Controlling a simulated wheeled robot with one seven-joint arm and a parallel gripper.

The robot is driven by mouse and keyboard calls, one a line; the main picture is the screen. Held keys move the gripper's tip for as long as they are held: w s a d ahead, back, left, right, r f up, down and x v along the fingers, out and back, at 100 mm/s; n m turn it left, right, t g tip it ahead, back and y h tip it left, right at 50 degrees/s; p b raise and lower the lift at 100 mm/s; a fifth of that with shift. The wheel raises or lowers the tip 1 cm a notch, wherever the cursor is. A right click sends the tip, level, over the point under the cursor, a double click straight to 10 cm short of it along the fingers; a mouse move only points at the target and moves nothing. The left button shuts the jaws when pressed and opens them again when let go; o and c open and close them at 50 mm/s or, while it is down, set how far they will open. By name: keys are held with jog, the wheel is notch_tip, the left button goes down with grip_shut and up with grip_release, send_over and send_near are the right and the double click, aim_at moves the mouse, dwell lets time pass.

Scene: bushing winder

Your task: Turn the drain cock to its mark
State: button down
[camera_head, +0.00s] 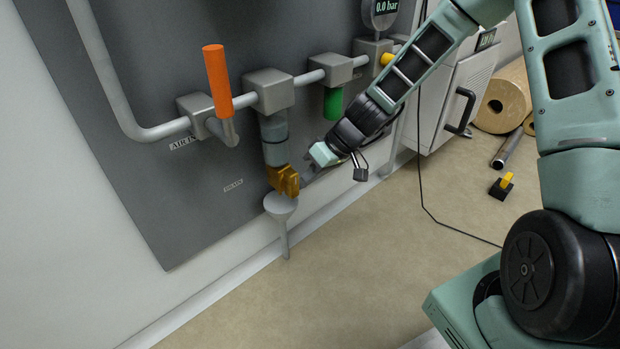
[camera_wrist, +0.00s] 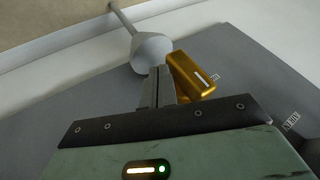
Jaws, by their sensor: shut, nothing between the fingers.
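The drain cock has a brass-yellow handle (camera_head: 284,181) at the lower end of a grey vertical pipe, above a pale funnel (camera_head: 281,207). A small DRAIN label (camera_head: 233,186) is on the grey panel to its left. In the wrist view the yellow handle (camera_wrist: 192,76) bears a short white line and lies beside the fingers. My gripper (camera_wrist: 164,75) is shut and empty, its fingertips close to the handle and in front of the funnel (camera_wrist: 150,52). I cannot tell whether they touch the handle. In the head view my gripper (camera_head: 302,177) is just right of the cock.
An orange lever (camera_head: 217,82) and a green handle (camera_head: 333,104) sit on the pipework above. A gauge (camera_head: 380,10) reads 0.0 bar. A grey cabinet (camera_head: 455,98), a cardboard roll (camera_head: 505,99) and a small yellow-and-black object (camera_head: 502,186) stand right. The floor below the funnel is clear.

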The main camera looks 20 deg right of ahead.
aim_at(290, 198)
jog(key=shift+f+y, duration=0.4)
jog(key=shift+y, duration=0.5)
jog(key=a+f+m+y, duration=0.1)
jog(key=m+y, duration=0.1)
jog(key=y, duration=0.2)
jog(key=a+f+m+y+p, duration=0.1)
jog(key=y, duration=0.4)
jog(key=s+a+f+m+y+p, duration=0.1)
jog(key=m+y, duration=0.1)
jog(key=y, duration=0.2)
jog(key=shift+a+m+y, duration=0.2)
jog(key=shift+m+y, duration=0.1)
jog(key=shift+a, duration=0.1)
jog(key=shift+s+a, duration=0.1)
jog(key=shift+a, duration=0.05)
dwell(0.7)
dwell(0.6)
